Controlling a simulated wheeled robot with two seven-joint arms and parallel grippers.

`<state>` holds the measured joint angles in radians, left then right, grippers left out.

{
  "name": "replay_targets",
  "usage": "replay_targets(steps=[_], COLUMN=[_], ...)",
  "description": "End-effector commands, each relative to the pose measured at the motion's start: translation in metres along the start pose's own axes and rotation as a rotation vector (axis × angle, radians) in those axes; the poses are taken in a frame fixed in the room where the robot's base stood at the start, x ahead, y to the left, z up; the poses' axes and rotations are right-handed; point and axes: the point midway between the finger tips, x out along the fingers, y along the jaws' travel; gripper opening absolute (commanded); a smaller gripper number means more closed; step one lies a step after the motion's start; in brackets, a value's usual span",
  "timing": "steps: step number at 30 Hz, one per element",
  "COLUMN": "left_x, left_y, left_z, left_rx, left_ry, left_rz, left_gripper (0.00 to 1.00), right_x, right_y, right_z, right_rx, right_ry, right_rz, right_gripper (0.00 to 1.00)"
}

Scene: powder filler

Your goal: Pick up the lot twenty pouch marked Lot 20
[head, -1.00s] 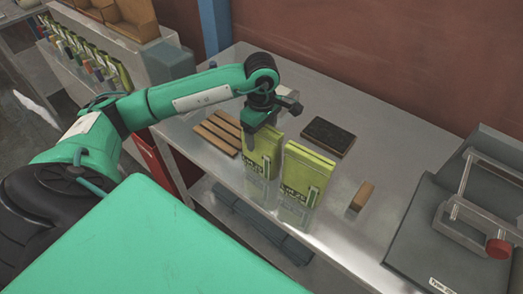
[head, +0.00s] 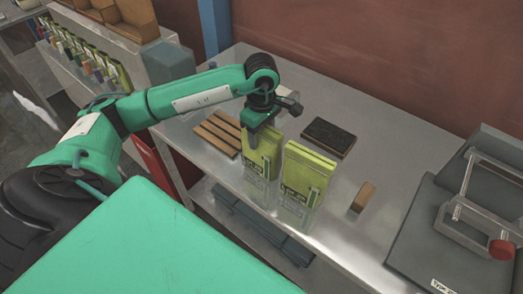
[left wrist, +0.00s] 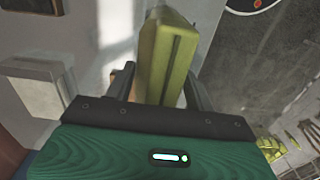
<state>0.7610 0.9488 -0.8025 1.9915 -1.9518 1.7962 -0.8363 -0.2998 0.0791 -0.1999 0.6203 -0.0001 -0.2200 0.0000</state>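Two yellow-green pouches stand upright side by side on the metal bench. Their printed labels are too small to read surely, so I cannot tell which is Lot 20. My left gripper (head: 262,138) is at the top of the left pouch (head: 266,160), fingers on either side of it. The right pouch (head: 303,172) stands free, a little to the right. My right gripper is not in view.
A slatted wooden rack (head: 218,133) lies left of the pouches and a dark pad (head: 328,137) behind them. A small wooden block (head: 362,197) lies to the right. A grey machine with a red knob (head: 501,250) is at the far right. Bench between block and machine is clear.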

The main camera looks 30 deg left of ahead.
Motion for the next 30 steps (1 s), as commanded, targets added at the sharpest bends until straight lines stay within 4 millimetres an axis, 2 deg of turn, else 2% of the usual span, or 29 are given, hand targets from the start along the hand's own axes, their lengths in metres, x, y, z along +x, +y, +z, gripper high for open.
replay_targets(steps=[1,4,14,21,22,26,30], left_x=[0.0,0.0,-0.002,-0.009,-0.012,-0.038,-0.077], left_y=[0.0,0.0,0.0,0.0,0.001,0.002,0.002], left_z=[0.0,0.0,0.0,0.0,0.0,0.0,0.0], left_rx=[0.0,0.0,0.0,0.0,0.0,0.002,0.001], left_ry=[0.0,0.0,0.0,-0.001,-0.001,0.0,0.0], left_rz=[0.0,0.0,0.001,0.001,0.004,0.009,0.01], left_gripper=[0.27,0.08,0.07,0.07,0.07,0.07,0.07], right_x=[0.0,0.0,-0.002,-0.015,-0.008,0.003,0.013], right_y=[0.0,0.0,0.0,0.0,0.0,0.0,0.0], right_z=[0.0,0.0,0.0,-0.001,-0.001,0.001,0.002], right_rx=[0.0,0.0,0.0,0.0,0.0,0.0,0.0], right_ry=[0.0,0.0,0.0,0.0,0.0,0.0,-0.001], right_rz=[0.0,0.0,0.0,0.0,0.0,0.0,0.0], right_gripper=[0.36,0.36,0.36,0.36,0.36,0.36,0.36])
